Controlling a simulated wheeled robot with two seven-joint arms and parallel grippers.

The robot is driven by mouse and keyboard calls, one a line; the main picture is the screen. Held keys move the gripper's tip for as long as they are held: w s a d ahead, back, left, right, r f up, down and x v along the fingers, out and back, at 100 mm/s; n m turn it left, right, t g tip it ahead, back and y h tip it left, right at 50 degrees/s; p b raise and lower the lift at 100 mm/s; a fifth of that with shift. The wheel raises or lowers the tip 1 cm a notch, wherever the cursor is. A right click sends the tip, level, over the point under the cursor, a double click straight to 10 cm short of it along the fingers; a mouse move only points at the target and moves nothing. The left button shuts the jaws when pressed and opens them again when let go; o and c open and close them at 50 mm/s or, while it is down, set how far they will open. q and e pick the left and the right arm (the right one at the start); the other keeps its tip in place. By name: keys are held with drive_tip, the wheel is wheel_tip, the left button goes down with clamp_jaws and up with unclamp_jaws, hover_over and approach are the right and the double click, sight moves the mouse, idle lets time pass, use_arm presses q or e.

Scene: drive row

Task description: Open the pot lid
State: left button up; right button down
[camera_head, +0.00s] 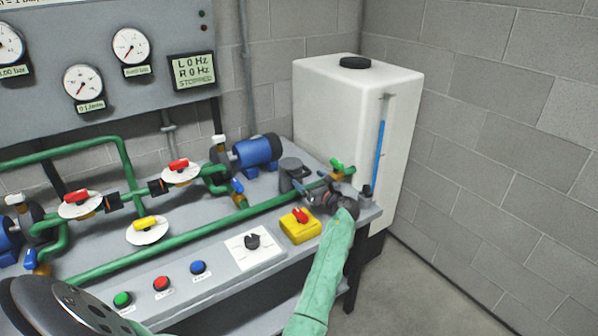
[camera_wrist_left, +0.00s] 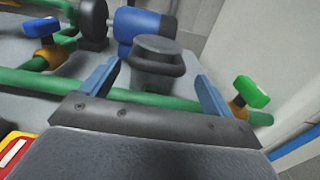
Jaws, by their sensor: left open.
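The dark grey pot (camera_head: 291,179) stands on the bench near its back right, with its lid (camera_head: 290,163) on top. In the left wrist view, the lid (camera_wrist_left: 157,46) has a raised grip and sits on the pot (camera_wrist_left: 156,84). My left gripper (camera_head: 316,186) is just right of and in front of the pot. Its two blue fingers, seen in the left wrist view (camera_wrist_left: 156,72), are spread apart, with the pot showing between and beyond them. I cannot tell whether they touch it. My right gripper is not in view.
A green pipe (camera_head: 225,222) runs along the bench beside the pot. A green-handled valve (camera_head: 342,168) and a yellow box with a red switch (camera_head: 300,227) are close to my gripper. A blue motor (camera_head: 257,152) is left of the pot; a white tank (camera_head: 335,105) stands behind.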

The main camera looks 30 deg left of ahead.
sight(303, 175)
use_arm(q)
drive_tip(key=x, duration=0.4)
drive_tip(key=shift+a+f+p, duration=0.15)
drive_tip(key=shift+a+p, duration=0.1)
drive_tip(key=shift+p, duration=0.05)
drive_tip(key=shift+w+a, duration=0.25)
drive_tip(key=shift+a, duration=0.25)
drive_tip(key=shift+w+a, duration=0.1)
drive_tip(key=shift+a, duration=0.15)
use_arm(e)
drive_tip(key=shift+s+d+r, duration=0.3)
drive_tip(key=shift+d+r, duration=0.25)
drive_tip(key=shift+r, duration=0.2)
